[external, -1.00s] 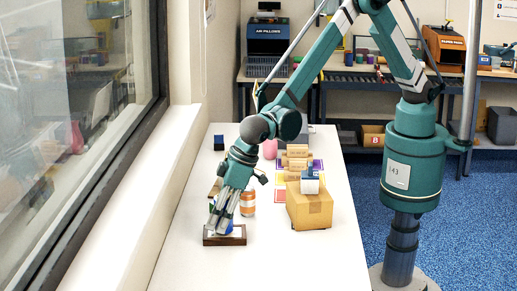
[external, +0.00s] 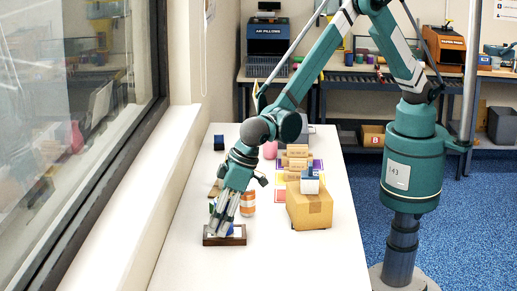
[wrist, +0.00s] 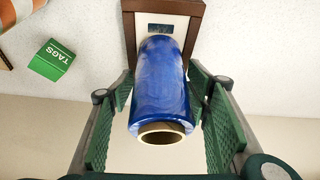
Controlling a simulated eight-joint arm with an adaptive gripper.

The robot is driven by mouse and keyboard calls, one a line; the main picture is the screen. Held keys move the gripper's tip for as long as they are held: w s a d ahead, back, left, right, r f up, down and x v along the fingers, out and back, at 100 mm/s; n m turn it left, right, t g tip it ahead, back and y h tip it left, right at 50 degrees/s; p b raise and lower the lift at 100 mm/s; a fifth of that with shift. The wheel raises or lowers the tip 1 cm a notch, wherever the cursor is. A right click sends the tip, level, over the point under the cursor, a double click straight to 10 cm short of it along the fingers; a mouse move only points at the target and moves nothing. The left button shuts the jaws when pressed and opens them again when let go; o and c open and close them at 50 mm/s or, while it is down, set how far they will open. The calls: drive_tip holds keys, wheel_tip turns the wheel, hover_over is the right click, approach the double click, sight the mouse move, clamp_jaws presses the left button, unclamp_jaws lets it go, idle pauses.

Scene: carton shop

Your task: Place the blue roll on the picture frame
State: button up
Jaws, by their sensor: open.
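The blue roll (wrist: 160,85) lies between the fingers of my gripper (wrist: 163,128) in the wrist view, with its cardboard core end facing the camera. Both green finger pads stand apart from it, with gaps on each side, so the gripper is open. The roll overlaps the brown picture frame (wrist: 130,40) with its pale inside. In the external view the frame (external: 210,241) lies flat on the table, and only a bit of the blue roll (external: 230,230) shows behind my fingers (external: 220,231). Exact contact between roll and frame is hard to see.
A green TAGS box (wrist: 52,59) is left of the frame in the wrist view. An orange and white bottle (external: 248,203) stands behind it, and a cardboard carton (external: 309,209) with a small item on top is to the right. The table's near part is clear.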

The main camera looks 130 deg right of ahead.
drive_tip(key=shift+r, duration=0.1)
drive_tip(key=shift+p+v, duration=0.4)
drive_tip(key=shift+v, duration=5.65)
drive_tip(key=shift+d, duration=0.1)
drive_tip(key=s+r+n+t+y, duration=0.1)
drive_tip(key=s+r+n, duration=0.1)
drive_tip(key=s+r, duration=1.05)
drive_tip(key=s+r+n+t, duration=0.15)
drive_tip(key=s+r, duration=0.65)
drive_tip(key=s, duration=0.9)
drive_tip(key=s+f+n, duration=0.2)
drive_tip(key=s, duration=1.2)
drive_tip(key=s+a+f+n+y, duration=0.1)
drive_tip(key=s, duration=1.4)
drive_tip(key=shift+a+f+n+t+y, duration=0.25)
drive_tip(key=shift+f+n+t+y, duration=0.1)
drive_tip(key=shift+t, duration=0.1)
